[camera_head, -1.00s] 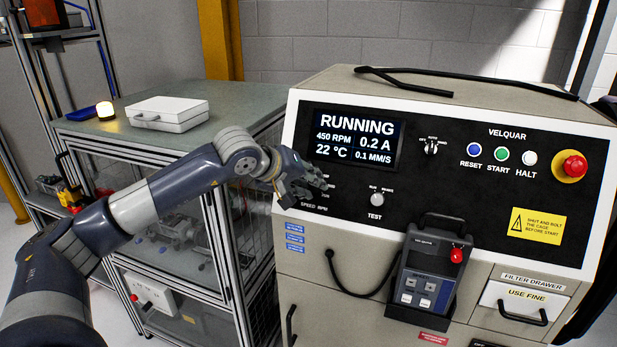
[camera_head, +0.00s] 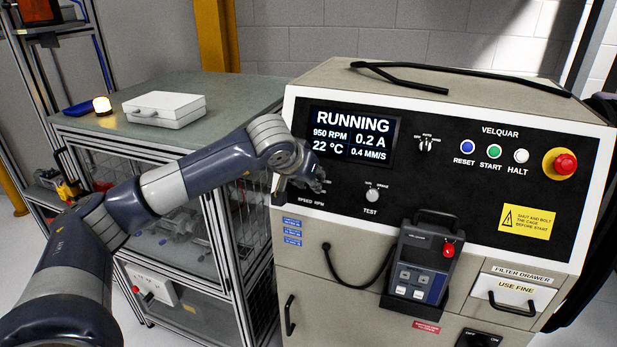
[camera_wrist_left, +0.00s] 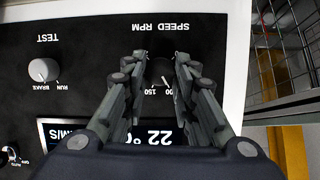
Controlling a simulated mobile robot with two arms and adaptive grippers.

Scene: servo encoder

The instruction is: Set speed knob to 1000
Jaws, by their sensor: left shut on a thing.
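My left gripper (camera_head: 309,183) is at the left end of the black control panel, above the SPEED RPM label (camera_head: 311,199). In the left wrist view the two fingers (camera_wrist_left: 160,72) close on both sides of the speed knob (camera_wrist_left: 161,74), which is mostly hidden between the fingertips. The label SPEED RPM (camera_wrist_left: 161,27) appears upside down there, with partly covered scale numbers by the knob. The display (camera_head: 352,137) reads RUNNING, 950 RPM, 0.2 A, 22 °C and 0.4 MM/S. My right gripper is in neither view.
The TEST knob (camera_head: 372,195) sits right of my gripper. Further right are RESET, START and HALT buttons and a red emergency stop (camera_head: 564,163). A pendant (camera_head: 425,262) hangs below the panel. A glazed cage with a white case (camera_head: 165,109) stands left.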

